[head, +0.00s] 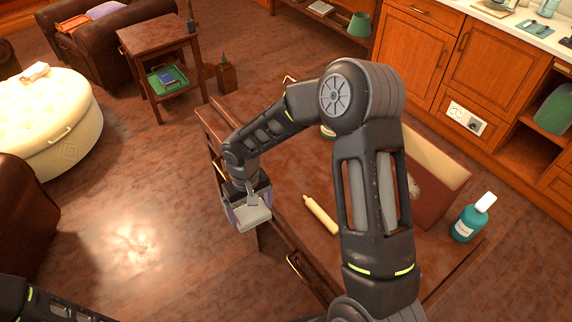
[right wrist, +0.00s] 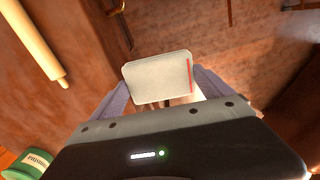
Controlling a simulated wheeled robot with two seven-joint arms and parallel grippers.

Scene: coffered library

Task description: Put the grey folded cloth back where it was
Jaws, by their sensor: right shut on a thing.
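The grey folded cloth (head: 252,217) is a small pale flat pad, held between the fingers of my right gripper (head: 247,203). In the right wrist view the cloth (right wrist: 155,82) shows a red stripe near its right edge, between the two fingers of the gripper (right wrist: 160,98). My right gripper is shut on it, just off the left edge of the wooden table (head: 285,180), with floor seen beyond. I cannot tell its exact height. My left gripper is out of view; only dark parts of my left arm show at the bottom left.
The table's left side has metal handles (head: 303,272). A round cream ottoman (head: 50,130) and a small side table (head: 160,35) stand apart; floor between is clear.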

